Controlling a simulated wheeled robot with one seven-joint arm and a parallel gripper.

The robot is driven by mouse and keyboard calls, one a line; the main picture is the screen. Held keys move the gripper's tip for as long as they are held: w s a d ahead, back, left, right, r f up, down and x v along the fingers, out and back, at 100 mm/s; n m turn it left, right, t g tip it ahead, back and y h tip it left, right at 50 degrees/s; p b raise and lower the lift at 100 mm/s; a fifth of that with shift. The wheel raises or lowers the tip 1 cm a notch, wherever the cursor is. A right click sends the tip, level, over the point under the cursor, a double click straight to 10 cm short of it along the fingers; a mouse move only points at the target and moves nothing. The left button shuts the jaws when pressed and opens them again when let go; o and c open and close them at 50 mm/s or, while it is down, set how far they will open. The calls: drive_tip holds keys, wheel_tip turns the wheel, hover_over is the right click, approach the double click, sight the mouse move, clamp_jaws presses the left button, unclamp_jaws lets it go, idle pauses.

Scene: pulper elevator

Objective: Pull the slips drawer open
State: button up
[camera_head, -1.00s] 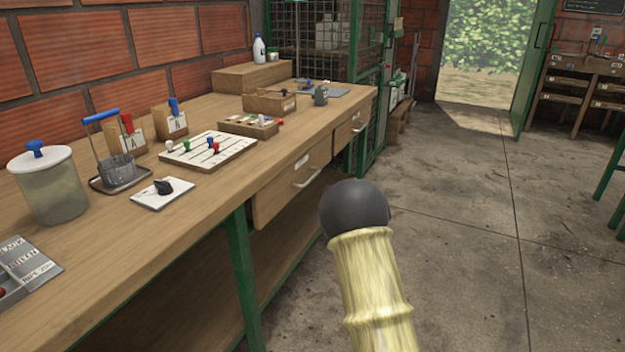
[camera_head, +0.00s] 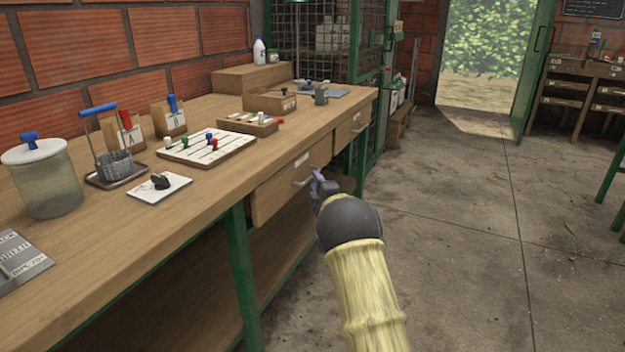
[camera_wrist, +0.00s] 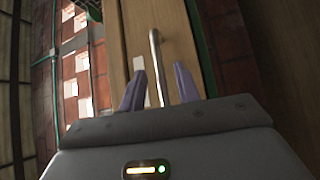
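Two wooden drawers sit under the bench top, and I cannot read their labels, so I cannot tell by name which is the slips drawer. The nearer drawer (camera_head: 272,196) looks shut and has a pale label and a metal bar handle (camera_head: 301,182). The farther drawer (camera_head: 346,133) also looks shut. My gripper (camera_head: 317,182) is at the nearer drawer's handle. In the wrist view, my gripper's purple fingers (camera_wrist: 159,88) are apart, with the handle bar (camera_wrist: 155,62) showing between them. I see gaps on both sides of the bar; whether a finger touches it is unclear.
A green bench leg (camera_head: 243,275) stands left of my arm. The concrete floor (camera_head: 470,260) to the right is clear.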

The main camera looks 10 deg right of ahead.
drive_tip(key=shift+w+a+r+b, duration=0.15)
drive_tip(key=shift+w+b, duration=0.05)
drive_tip(key=shift+w, duration=0.8)
drive_tip(key=shift+w+a+r+b, duration=0.1)
drive_tip(key=shift+w+r+b, duration=0.1)
drive_tip(key=shift+w, duration=0.75)
drive_tip(key=shift+c, duration=0.4)
clamp_jaws()
